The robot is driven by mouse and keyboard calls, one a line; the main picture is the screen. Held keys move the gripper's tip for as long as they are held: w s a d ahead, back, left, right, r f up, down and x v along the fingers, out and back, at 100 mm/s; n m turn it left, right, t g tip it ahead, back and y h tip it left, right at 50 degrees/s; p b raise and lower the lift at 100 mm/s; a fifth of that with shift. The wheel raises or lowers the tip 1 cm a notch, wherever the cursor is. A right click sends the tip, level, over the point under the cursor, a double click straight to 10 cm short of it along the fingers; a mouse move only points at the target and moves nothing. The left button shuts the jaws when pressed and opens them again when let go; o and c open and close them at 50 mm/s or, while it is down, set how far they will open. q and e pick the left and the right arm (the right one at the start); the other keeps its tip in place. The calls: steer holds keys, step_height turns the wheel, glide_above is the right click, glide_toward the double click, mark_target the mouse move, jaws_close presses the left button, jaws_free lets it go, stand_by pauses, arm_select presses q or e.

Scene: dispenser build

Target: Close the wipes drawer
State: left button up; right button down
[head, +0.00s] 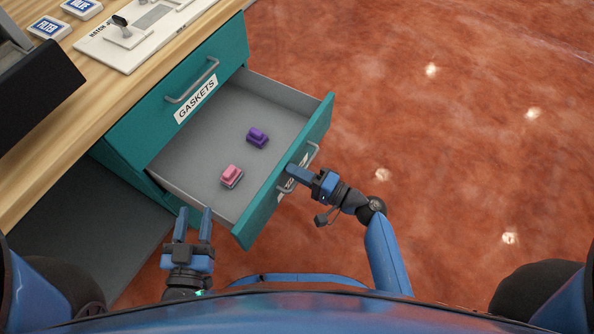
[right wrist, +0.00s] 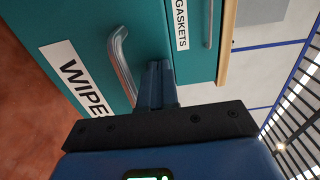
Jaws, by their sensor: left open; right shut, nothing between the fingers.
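The wipes drawer (head: 255,224) is pulled out below the gaskets drawer in the head view. Its teal front shows the "WIPES" label (right wrist: 80,80) and a metal handle (right wrist: 122,65) in the right wrist view. A pink item (head: 232,174) and a purple item (head: 257,137) lie inside it. My right gripper (head: 290,172) is shut and empty, its fingertips at the outer face of the drawer front, beside the handle; whether they touch is unclear. My left gripper (head: 194,212) is open and empty, near the drawer's near left side.
The teal gaskets drawer (head: 150,120) above is closed, with its own handle (head: 192,82). A wooden worktop (head: 100,88) holds a white board (head: 120,53), two labelled blocks and a dark object. The reddish floor at right is clear.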

steer(key=shift+a, duration=0.1)
steer(key=b+x, duration=1.1)
steer(key=x, duration=1.9)
steer(key=shift+w+r, duration=0.2)
steer(key=shift+r, duration=0.1)
steer(key=shift+a, duration=0.15)
